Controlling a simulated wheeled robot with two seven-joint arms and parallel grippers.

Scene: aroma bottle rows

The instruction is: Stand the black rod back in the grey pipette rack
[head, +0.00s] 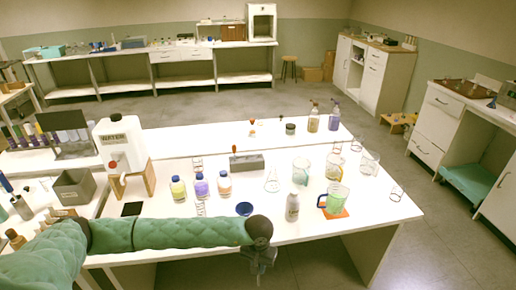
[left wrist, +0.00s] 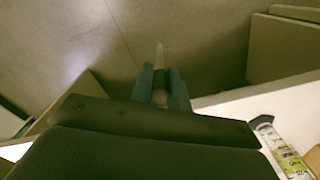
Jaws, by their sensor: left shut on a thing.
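The grey pipette rack (head: 250,163) stands on the white table near its middle, with an orange-brown-topped item upright at its left end. My left gripper (head: 262,262) is low at the front edge of the table, in front of the rack and apart from it. In the left wrist view its fingers (left wrist: 161,88) are shut on a slim thing, dark between the fingers with a pale tip (left wrist: 159,55) beyond them. I take it as the black rod; most of it is hidden by the fingers. Floor shows beyond the tip. My right gripper is not in view.
Yellow (head: 178,189), purple (head: 201,187) and orange (head: 224,184) bottles stand left of the rack's front. A water dispenser (head: 121,148) is at left.

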